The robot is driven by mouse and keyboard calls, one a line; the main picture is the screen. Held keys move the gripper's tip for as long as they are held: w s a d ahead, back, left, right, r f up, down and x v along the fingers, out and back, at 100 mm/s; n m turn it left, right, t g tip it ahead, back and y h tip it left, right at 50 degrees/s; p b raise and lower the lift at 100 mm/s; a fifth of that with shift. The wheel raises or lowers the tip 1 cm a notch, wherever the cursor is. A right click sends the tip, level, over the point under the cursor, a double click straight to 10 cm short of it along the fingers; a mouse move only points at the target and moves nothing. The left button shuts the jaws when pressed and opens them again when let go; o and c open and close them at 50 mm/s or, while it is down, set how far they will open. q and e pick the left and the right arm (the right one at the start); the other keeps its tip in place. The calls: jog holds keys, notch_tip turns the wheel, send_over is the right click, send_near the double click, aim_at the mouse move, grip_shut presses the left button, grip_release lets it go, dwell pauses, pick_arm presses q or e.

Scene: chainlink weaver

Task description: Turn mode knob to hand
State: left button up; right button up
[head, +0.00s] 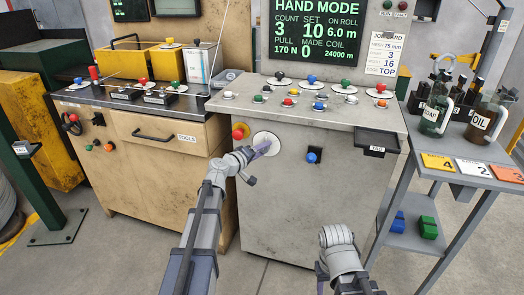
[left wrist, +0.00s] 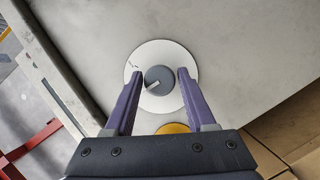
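The mode knob is a grey round knob (left wrist: 159,80) with a pale pointer line, on a white round dial plate (left wrist: 150,101). In the left wrist view the pointer slants to the lower left. In the head view the white plate (head: 267,137) is on the cabinet's front, and my left gripper hides the knob. My left gripper (left wrist: 158,77) is open, one purple finger on each side of the knob, with gaps visible. The screen (head: 318,28) reads HAND MODE. My right arm is at the bottom of the head view; its fingers do not show clearly.
A red button on a yellow base (head: 239,132) sits just left of the dial. A black tray (head: 377,143) juts from the cabinet's right side. The front below is clear.

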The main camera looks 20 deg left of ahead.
pick_arm(q)
jog(key=shift+o, duration=1.4)
jog(key=p+v, duration=0.1)
jog(key=v, duration=0.6)
jog(key=shift+s, duration=0.35)
jog(key=shift+a+r, duration=0.1)
jog(key=shift+a, duration=0.05)
